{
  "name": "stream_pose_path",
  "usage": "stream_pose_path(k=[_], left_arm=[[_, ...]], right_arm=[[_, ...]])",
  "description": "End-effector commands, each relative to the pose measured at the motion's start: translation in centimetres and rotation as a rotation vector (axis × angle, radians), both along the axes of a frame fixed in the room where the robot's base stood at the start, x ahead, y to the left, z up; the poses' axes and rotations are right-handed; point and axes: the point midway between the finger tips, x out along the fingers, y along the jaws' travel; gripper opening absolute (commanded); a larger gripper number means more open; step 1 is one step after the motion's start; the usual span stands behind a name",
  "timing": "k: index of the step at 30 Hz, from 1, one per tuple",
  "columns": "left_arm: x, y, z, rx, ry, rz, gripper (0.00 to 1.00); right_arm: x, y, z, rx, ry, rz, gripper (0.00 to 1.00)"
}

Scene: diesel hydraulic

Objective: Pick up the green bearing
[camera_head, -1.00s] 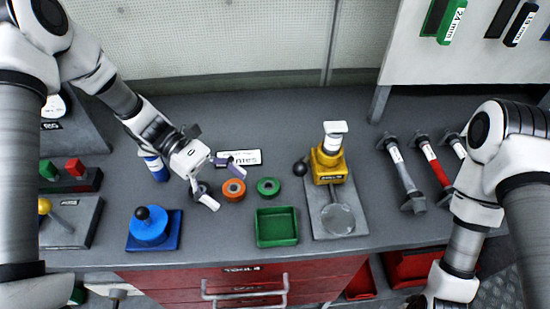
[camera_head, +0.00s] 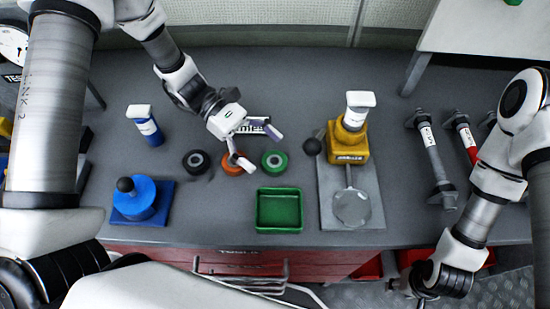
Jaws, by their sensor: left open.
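The green bearing (camera_head: 274,161) is a ring lying flat on the grey bench, right of the orange bearing (camera_head: 233,163) and behind the green tray (camera_head: 261,211). My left gripper (camera_head: 260,148) is open, its two fingers spread above the bench. One finger is over the orange bearing and the other is by the far side of the green bearing. It holds nothing. A black bearing (camera_head: 197,162) lies to the left. My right gripper (camera_head: 425,285) is at the lower right, low in the picture, and its jaws cannot be made out clearly.
A yellow press (camera_head: 350,142) with a black ball knob stands right of the bearings. A blue pot with a knob (camera_head: 141,199) and a blue-and-white bottle (camera_head: 146,126) stand left. Several rods (camera_head: 431,155) lie at the right. A label lies behind the bearings.

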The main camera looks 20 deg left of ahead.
Motion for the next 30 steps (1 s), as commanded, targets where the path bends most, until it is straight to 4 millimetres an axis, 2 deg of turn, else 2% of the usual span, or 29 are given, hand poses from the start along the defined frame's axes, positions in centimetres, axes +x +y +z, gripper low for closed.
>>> stream_pose_path(k=[1, 4, 11, 17, 26, 30], left_arm=[[-0.5, -0.8, -0.1, 0.003, 0.005, -0.004, 0.86], [-0.8, -2.0, -0.8, 0.002, 0.003, -0.003, 0.86], [-0.8, -2.3, -1.0, 0.000, 0.000, 0.000, 0.86], [-0.8, -2.3, -1.0, 0.000, 0.000, 0.000, 0.20], [-0.8, -2.3, -0.9, 0.000, 0.000, 0.000, 0.20], [-0.7, -2.2, -0.1, -0.001, -0.002, 0.000, 0.20]], right_arm=[[0.0, 0.0, 0.6, 0.000, 0.000, 0.000, 0.40], [0.0, 0.0, 0.7, 0.000, 0.000, 0.000, 0.40], [0.0, 0.0, 0.6, 0.000, 0.000, 0.000, 0.40], [0.0, 0.0, 0.6, 0.000, 0.000, 0.000, 0.40], [0.0, 0.0, 0.6, 0.000, 0.000, 0.000, 0.40], [0.0, 0.0, 0.4, 0.000, 0.000, 0.000, 0.40]])
